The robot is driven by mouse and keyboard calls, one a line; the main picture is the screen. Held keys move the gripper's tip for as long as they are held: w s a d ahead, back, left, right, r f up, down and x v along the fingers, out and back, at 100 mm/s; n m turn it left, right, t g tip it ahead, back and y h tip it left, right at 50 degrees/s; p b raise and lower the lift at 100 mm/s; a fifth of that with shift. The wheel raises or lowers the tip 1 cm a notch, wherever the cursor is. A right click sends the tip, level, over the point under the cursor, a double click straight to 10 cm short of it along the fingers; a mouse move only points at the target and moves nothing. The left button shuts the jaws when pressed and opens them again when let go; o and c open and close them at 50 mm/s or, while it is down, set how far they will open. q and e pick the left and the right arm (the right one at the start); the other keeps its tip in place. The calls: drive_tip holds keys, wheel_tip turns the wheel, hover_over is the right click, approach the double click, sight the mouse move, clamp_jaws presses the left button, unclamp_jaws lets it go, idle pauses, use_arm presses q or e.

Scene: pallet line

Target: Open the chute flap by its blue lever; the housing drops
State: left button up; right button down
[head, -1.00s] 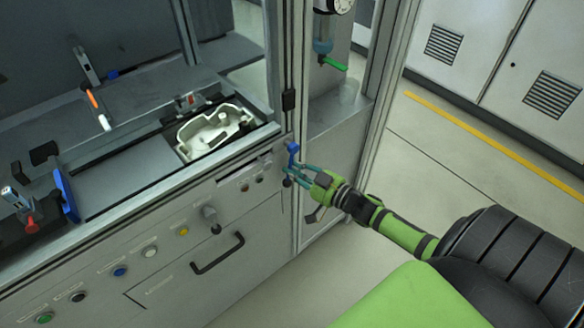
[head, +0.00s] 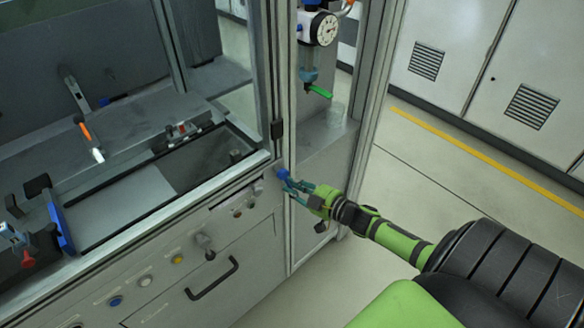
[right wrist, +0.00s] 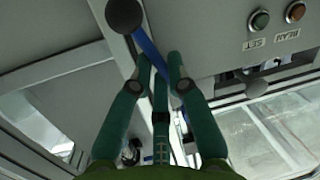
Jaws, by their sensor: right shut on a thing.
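The blue lever (head: 283,173) sits at the right front corner of the machine. My right gripper (head: 296,187) is shut on it. In the right wrist view, the teal fingers close around the blue lever (right wrist: 152,50), which has a dark round knob (right wrist: 124,14) at one end. The chute opening (head: 212,160) behind the front rail is dark and empty on top. No white housing shows in either current view. My left gripper is not in view.
A blue plate (head: 60,222) stands at the left of the chute. A drawer handle (head: 212,278) and several buttons are on the front panel. A frame post (head: 273,80) rises near the lever. The floor at right is clear.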

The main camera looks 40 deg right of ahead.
drive_tip(key=shift+d+r+n, duration=0.25)
drive_tip(key=shift+r+n, duration=0.05)
drive_tip(key=shift+n, duration=0.1)
drive_tip(key=shift+w+d+h+p, duration=0.1)
drive_tip(key=shift+d+h+p, duration=0.1)
drive_tip(key=shift+h+p, duration=0.1)
idle(0.3)
drive_tip(key=c, duration=1.2)
unclamp_jaws()
drive_tip(key=v, duration=1.2)
drive_tip(key=shift+r, duration=0.15)
